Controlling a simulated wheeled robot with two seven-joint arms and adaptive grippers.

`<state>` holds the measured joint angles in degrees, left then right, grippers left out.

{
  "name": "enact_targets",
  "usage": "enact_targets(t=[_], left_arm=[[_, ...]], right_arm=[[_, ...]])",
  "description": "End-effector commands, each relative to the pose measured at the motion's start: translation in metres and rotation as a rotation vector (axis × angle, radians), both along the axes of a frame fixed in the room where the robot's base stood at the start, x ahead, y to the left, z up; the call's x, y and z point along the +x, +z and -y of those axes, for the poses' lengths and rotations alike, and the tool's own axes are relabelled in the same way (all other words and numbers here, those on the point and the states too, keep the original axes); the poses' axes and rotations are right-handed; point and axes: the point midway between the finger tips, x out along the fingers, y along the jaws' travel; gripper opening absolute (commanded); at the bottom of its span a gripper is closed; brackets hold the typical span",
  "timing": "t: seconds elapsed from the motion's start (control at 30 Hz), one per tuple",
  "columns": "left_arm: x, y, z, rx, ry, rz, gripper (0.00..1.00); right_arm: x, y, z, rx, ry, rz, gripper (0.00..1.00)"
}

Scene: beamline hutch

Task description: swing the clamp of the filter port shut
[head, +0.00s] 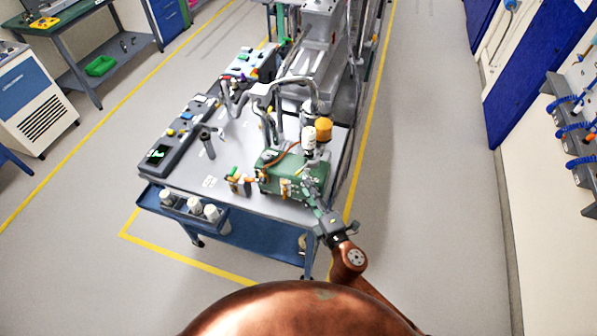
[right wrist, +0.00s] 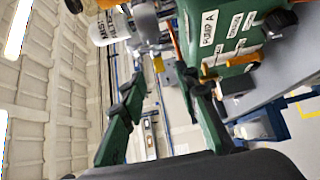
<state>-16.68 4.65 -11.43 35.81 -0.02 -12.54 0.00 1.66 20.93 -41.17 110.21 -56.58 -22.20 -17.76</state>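A green pump box (head: 292,173) stands on the cart's front right; its "PUMP A" label faces the right wrist view (right wrist: 228,38). A white lettered cylinder, apparently the filter (head: 309,139), rises near an orange-topped part (head: 323,128). It lies at upper left in the right wrist view (right wrist: 107,28). The port's clamp is too small or hidden to make out surely. My right gripper (head: 325,212) is at the cart's front right corner, close to the pump. In the right wrist view its green fingers (right wrist: 160,88) are spread, with nothing between them. My left gripper is not seen.
The cart's grey top (head: 190,177) also holds a long grey instrument (head: 180,130) at left and bent silver pipes (head: 275,88) behind the pump. White bottles (head: 194,206) sit in a blue side tray. Open floor (head: 430,170) lies to the right.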

Motion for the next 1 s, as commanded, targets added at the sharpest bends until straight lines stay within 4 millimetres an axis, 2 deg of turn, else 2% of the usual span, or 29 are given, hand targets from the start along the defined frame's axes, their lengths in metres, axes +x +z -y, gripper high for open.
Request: enact_targets(t=[0.1,0.23,0.5,0.7,0.9,1.0], left_arm=[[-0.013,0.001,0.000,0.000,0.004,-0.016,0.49],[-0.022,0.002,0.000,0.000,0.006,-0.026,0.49],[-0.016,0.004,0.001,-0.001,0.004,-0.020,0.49],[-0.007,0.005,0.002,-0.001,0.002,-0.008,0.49],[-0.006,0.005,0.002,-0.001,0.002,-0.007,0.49],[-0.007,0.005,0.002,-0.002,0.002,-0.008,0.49]], right_arm=[[0.009,0.004,-0.008,-0.009,0.009,0.013,0.29],[0.029,0.004,-0.016,-0.009,0.008,0.012,0.29],[0.061,0.002,-0.031,-0.007,0.007,0.009,0.29],[0.069,0.002,-0.034,-0.007,0.006,0.007,0.29],[0.069,0.001,-0.034,-0.006,0.006,0.007,0.29],[0.069,0.001,-0.034,-0.006,0.006,0.007,0.22]])
